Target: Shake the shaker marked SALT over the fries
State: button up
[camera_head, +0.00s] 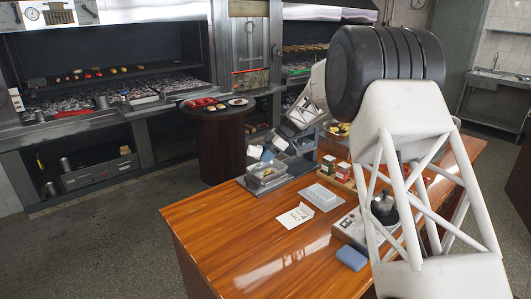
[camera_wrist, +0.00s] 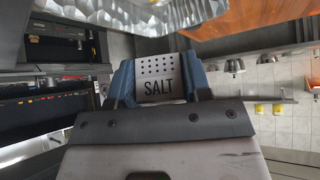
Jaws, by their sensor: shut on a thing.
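The shaker marked SALT (camera_wrist: 159,87) is in the wrist view, a grey body with rows of dark holes above the black lettering. My gripper (camera_wrist: 161,76) is shut on it, with a blue finger on each side. In the head view my gripper (camera_head: 268,150) is above the far left part of the wooden table, over a silvery tray (camera_head: 267,174). A crumpled, shiny metal surface (camera_wrist: 120,14) shows at the top of the wrist view, beyond the shaker. I cannot make out the fries clearly in either view.
The wooden table (camera_head: 235,225) also holds a printed card (camera_head: 295,216), a clear container (camera_head: 318,196), small spice boxes (camera_head: 343,171) and a blue sponge (camera_head: 352,257). Its front left is clear. A round stand (camera_head: 222,145) with food and a grill (camera_head: 100,95) are behind.

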aim_at(261, 147)
jog(key=shift+r, duration=0.1)
jog(key=shift+r, duration=2.45)
